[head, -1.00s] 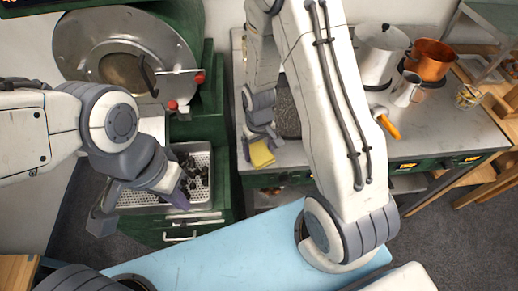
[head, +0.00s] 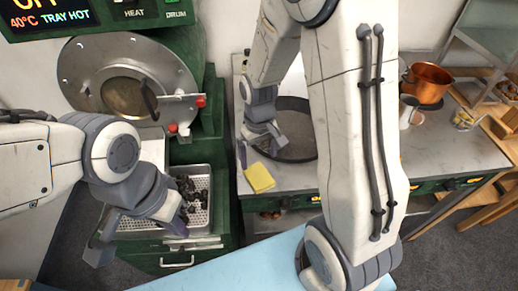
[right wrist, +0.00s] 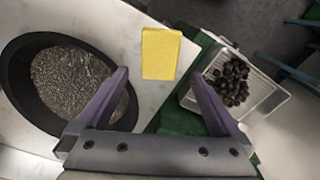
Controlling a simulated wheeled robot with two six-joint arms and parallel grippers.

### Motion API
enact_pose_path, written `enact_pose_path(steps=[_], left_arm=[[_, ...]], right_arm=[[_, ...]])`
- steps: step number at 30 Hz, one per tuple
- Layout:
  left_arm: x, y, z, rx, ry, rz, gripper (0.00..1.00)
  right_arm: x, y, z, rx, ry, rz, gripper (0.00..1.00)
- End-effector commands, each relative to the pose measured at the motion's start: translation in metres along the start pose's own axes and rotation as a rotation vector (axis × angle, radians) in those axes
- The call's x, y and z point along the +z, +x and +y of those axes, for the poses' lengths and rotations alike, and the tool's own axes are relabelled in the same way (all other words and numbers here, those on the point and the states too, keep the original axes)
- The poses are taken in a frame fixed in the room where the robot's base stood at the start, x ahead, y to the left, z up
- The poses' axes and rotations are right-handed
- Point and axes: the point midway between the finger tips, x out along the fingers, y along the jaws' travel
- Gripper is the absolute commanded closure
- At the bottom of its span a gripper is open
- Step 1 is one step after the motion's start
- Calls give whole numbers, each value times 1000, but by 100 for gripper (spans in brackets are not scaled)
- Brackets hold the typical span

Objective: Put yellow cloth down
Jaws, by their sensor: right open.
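The yellow cloth (head: 259,177) is a folded rectangle lying on the metal counter (head: 350,178) near its front left edge. It also shows in the right wrist view (right wrist: 160,53), free on the surface, beyond my fingertips. My right gripper (head: 262,152) is open and empty, just behind the cloth in the head view. Its two purple fingers stand wide apart in the right wrist view (right wrist: 160,76), with nothing between them. My left gripper (head: 138,238) is open at the left, over the front of the perforated tray (head: 207,218), apart from the cloth.
A dark round pan (head: 296,150) stands on the counter close to my right gripper. Dark chestnuts (right wrist: 228,80) lie in the tray left of the counter. The green roaster (head: 205,130) stands behind the tray. A copper pot (head: 428,82) is at the back right. A light blue surface (head: 240,268) lies in front.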

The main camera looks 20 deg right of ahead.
Motion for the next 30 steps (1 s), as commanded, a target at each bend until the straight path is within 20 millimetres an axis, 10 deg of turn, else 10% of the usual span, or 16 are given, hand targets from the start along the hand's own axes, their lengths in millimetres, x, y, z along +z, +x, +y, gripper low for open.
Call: enact_pose_path(steps=[11,18,24,30], left_arm=[[0,1,0,0,0,0,100],[0,2,0,0,0,0,100],[0,2,0,0,0,0,100],[0,2,0,0,0,0,100]], right_arm=[[14,-51,-34,-8,-79,14,0],[102,-102,-124,-53,-355,38,0],[156,-115,-146,-82,-492,35,0],[164,-116,-148,-85,-507,32,0]])
